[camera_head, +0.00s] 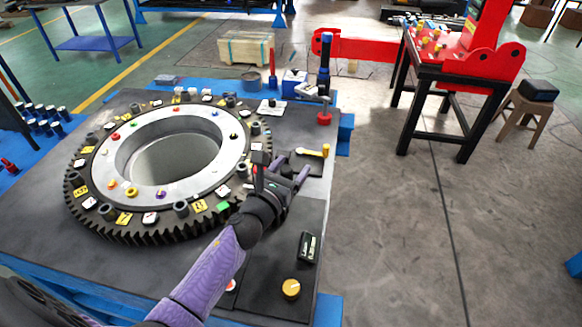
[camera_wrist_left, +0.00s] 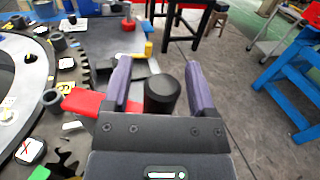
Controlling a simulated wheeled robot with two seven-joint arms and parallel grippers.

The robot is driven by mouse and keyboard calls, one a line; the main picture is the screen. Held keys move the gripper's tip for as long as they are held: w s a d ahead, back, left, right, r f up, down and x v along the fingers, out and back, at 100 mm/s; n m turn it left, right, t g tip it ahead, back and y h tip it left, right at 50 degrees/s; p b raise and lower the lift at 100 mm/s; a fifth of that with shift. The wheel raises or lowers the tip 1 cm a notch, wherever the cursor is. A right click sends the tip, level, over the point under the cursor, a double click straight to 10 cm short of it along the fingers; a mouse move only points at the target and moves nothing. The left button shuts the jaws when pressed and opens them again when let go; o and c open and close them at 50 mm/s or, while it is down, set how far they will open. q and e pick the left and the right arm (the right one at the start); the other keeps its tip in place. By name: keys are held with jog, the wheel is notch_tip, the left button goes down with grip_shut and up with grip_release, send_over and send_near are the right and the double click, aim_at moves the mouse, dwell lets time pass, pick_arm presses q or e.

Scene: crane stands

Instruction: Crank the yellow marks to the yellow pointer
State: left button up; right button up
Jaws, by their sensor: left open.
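A large dark toothed ring (camera_head: 128,233) lies around a pale inner ring (camera_head: 110,157) on the bench, with yellow marks (camera_head: 124,218), white tags and a green tag on it. My left gripper (camera_head: 292,168) is open at the ring's right side. In the left wrist view, my left gripper (camera_wrist_left: 157,65) has a black cylindrical knob (camera_wrist_left: 162,94) between its spread fingers, with gaps beside it. A red piece (camera_wrist_left: 85,102) lies left of the fingers. A small yellow-ended part (camera_head: 325,151) lies beyond the gripper; it also shows in the wrist view (camera_wrist_left: 149,49). My right gripper is out of view.
An orange knob (camera_head: 290,289) and a black box with a display (camera_head: 309,246) sit near the bench's front right. A blue-topped post (camera_head: 324,72) and a red knob (camera_head: 324,118) stand at the back right. A red crane stand (camera_head: 365,47) is beyond open floor.

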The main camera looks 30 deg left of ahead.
pick_arm(q)
jog(key=shift+c, duration=0.3)
grip_shut()
jog(key=shift+w, duration=0.1)
dwell(1.1)
